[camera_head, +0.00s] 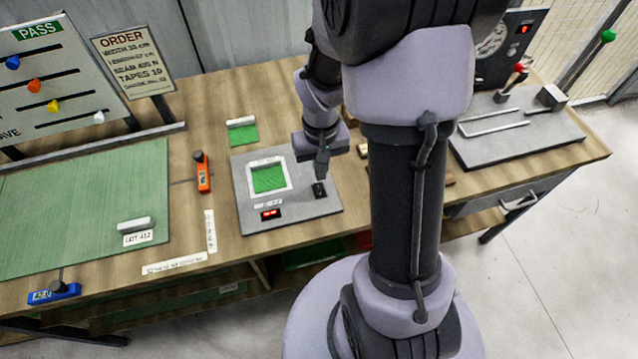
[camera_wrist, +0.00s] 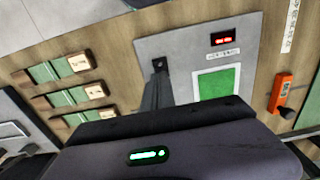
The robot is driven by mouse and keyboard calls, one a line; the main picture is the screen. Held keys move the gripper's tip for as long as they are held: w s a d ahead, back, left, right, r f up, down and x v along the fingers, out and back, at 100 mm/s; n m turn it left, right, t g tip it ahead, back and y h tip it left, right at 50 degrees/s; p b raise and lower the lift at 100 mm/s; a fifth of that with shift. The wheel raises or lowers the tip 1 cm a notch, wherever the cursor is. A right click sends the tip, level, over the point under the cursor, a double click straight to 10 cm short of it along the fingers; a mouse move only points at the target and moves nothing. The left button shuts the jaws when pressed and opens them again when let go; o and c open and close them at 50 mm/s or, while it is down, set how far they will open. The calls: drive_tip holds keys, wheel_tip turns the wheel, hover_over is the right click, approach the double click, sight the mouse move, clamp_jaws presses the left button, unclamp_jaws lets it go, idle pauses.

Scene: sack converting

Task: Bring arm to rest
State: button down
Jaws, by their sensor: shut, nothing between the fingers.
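My gripper (camera_head: 322,165) is shut and empty. In the head view it points down over the right part of a grey plate device (camera_head: 240,195), close to a small black switch (camera_head: 319,189). I cannot tell whether the fingertips touch the switch. The device has a white-framed green window (camera_head: 268,178) and a red lit display (camera_head: 271,214). In the wrist view my gripper (camera_wrist: 157,85) reaches toward the black switch (camera_wrist: 159,65) on the plate, with the green window (camera_wrist: 215,84) to its right. My arm covers the middle right of the head view.
A green mat (camera_head: 90,210) with a white-handled block lies left. An orange tool (camera_head: 203,175) and a blue tool (camera_head: 54,292) are on the bench. A grey test stand (camera_head: 515,130) is at right. Several green-and-wood blocks (camera_wrist: 72,97) lie beside the device. Signs stand behind.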

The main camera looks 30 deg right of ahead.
drive_tip(key=s+a+r+t+b, duration=0.25)
drive_tip(key=a+r, duration=0.35)
drive_tip(key=r, duration=0.4)
drive_tip(key=s+a+r+m+t+y+b, duration=0.1)
drive_tip(key=s+a+r+t+y, duration=0.1)
drive_tip(key=s+a+r, duration=0.5)
drive_tip(key=shift+s+a+r+t, duration=0.3)
drive_tip(key=shift+s+a+t, duration=0.35)
drive_tip(key=shift+s+a, duration=0.2)
drive_tip(key=shift+s+d, duration=0.1)
